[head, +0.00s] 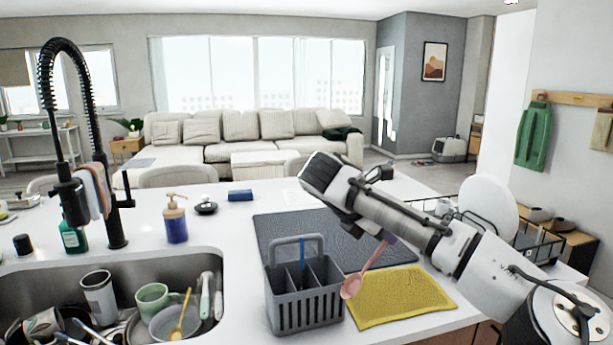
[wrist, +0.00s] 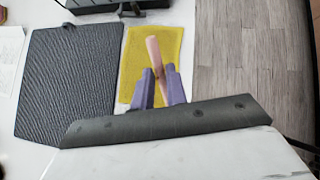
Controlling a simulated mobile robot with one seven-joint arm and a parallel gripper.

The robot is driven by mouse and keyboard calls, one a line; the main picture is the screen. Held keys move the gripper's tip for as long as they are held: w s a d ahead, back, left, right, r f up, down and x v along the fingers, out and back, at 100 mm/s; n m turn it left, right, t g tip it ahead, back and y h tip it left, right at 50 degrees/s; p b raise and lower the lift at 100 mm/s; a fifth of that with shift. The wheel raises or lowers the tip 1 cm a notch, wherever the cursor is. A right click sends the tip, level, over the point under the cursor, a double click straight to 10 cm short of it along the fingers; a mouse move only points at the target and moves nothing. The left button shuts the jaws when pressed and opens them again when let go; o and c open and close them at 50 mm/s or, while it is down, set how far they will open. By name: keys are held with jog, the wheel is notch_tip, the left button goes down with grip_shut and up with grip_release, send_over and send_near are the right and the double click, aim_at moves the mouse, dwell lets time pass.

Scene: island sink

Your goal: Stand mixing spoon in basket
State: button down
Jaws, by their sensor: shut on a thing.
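The mixing spoon (head: 351,286) is pink. My gripper (head: 386,237) is shut on its handle and holds it tilted, bowl end down and to the left. The spoon also shows between the purple fingers in the wrist view (wrist: 153,55), over the yellow cloth. The basket (head: 305,305) is a grey slotted caddy with compartments and a raised handle, standing upright on the counter. A blue utensil (head: 302,250) stands inside it. In the head view the spoon's bowl appears just right of the basket's right wall; I cannot tell the gap in depth.
A yellow cloth (head: 405,300) lies right of the basket, and a dark drying mat (head: 285,225) lies behind it. The sink (head: 235,268) with dishes is to the left. A dish rack (head: 530,245) with a plate (head: 487,205) is at the right.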

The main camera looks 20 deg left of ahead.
jog(key=s+a+r+n+t+y+p, duration=0.1)
jog(key=s+a+r+n+t+y, duration=0.3)
jog(key=a+r+n+t+y, duration=0.85)
notch_tip(320, 180, down, 16)
jog(key=a+n+g+y+b, duration=0.2)
jog(key=g+y+b, duration=0.1)
jog(key=b, duration=0.7)
jog(key=shift+a+r+n+g+y+b, duration=0.25)
jog(key=shift+n+g+y+b, duration=0.15)
jog(key=shift+g, duration=0.25)
jog(key=c, duration=1.3)
grip_release()
jog(key=shift+s, duration=0.1)
jog(key=b+v, duration=0.2)
jog(key=v, duration=1.1)
jog(key=shift+s+d+b, duration=0.2)
jog(key=shift+s+b, duration=0.1)
jog(key=shift+b, duration=0.05)
